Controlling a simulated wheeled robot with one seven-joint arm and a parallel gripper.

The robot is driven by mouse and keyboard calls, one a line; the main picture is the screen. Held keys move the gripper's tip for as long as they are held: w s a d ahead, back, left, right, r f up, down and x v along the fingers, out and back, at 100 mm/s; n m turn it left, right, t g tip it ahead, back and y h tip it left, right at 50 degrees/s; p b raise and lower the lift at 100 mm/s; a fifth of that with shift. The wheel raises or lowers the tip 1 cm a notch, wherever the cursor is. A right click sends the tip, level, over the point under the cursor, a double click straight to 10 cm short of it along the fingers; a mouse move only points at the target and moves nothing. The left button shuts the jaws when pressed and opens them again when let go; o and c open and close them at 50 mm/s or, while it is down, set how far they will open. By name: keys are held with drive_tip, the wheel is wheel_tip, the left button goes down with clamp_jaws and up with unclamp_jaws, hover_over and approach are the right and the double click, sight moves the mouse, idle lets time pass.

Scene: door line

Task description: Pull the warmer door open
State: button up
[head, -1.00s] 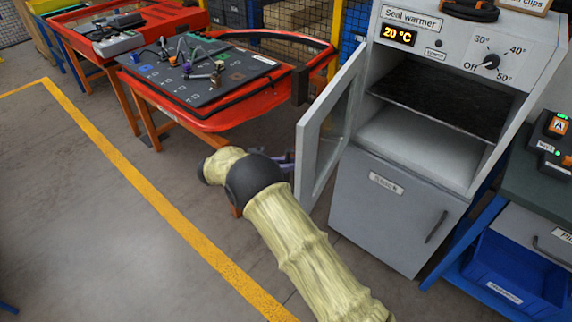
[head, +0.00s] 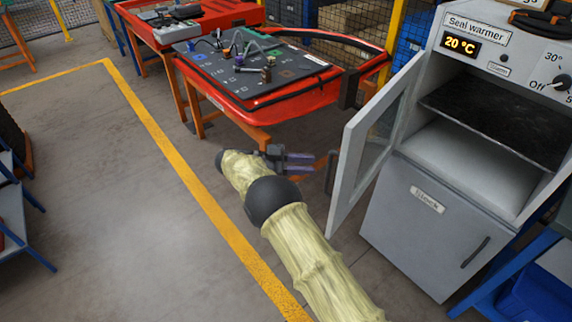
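The seal warmer (head: 452,110) is a grey cabinet at the right, its display reading 20 °C. Its windowed door (head: 372,135) stands swung out wide to the left, and the dark shelf (head: 490,122) inside is in plain view. A dark bar handle (head: 331,174) shows on the door's outer side. My gripper (head: 305,162) is just left of the handle, with its two purple-grey fingers pointing right towards the door. The fingers look parted, with nothing between them. A small gap shows between the fingertips and the handle.
A red table (head: 260,112) with a dark task board (head: 250,65) stands behind my gripper. A closed lower cabinet door (head: 430,225) is below the warmer. Blue shelving (head: 15,205) is at the left edge. The floor around the yellow line (head: 190,178) is clear.

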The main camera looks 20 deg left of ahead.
drive_tip(key=b+v, duration=0.1)
drive_tip(key=v, duration=0.4)
drive_tip(key=shift+a, duration=0.1)
idle(0.5)
drive_tip(key=shift+w, duration=0.15)
idle(0.3)
